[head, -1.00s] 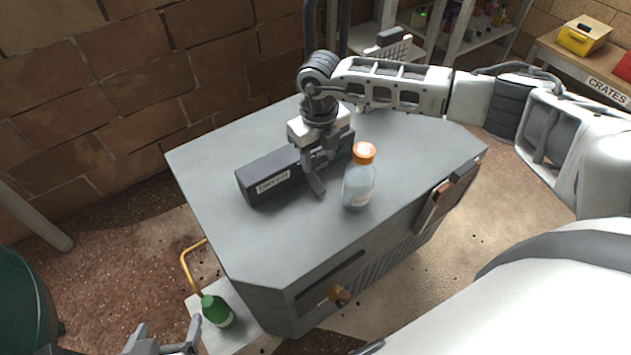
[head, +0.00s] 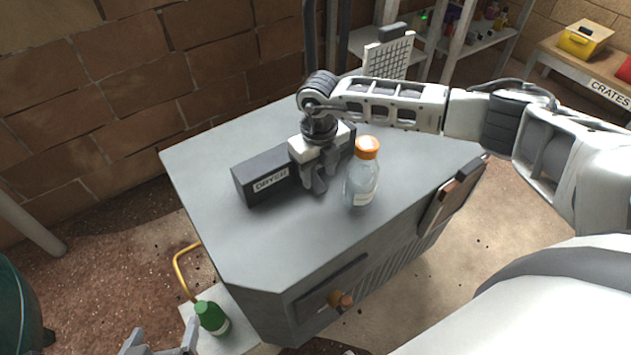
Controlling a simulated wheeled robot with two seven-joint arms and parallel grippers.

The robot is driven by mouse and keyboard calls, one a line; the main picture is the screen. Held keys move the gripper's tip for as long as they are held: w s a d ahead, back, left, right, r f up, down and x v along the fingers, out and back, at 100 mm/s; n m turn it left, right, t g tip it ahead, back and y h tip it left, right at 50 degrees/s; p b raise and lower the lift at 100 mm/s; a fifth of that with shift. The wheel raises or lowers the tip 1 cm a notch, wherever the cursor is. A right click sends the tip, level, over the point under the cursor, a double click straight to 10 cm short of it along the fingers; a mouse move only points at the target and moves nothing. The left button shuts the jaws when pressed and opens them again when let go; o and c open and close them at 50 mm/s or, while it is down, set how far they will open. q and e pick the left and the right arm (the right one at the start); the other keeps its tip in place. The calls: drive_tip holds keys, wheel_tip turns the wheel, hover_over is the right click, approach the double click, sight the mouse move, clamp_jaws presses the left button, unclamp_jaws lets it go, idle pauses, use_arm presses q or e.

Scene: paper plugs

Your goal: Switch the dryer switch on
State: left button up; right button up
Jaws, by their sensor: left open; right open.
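The dryer switch box (head: 264,186) is a long dark block labelled DRYER on top of the grey cabinet (head: 225,245). My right gripper (head: 318,188) is over the middle of the box, pointing down at its front side, and it is open. The gripper hides the middle of the box and any switch lever there; I cannot tell whether the fingers touch it. My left gripper (head: 160,345) is open and empty at the bottom edge, left of the cabinet, and is partly cut off.
A clear bottle with an orange cap (head: 361,178) stands on the cabinet close to the right of my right gripper. A green bottle (head: 212,317) stands on a low ledge at the lower left. The front left of the cabinet top is clear. A brick wall (head: 150,90) is behind.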

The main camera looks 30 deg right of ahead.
sight(318, 187)
drive_tip(key=shift+f, duration=0.1)
drive_tip(key=shift+f+b, duration=0.6)
drive_tip(key=shift+f, duration=0.1)
drive_tip(key=shift+f+b, duration=0.95)
drive_tip(key=shift+f, duration=0.25)
drive_tip(key=c, duration=0.6)
drive_tip(key=shift+c, duration=0.2)
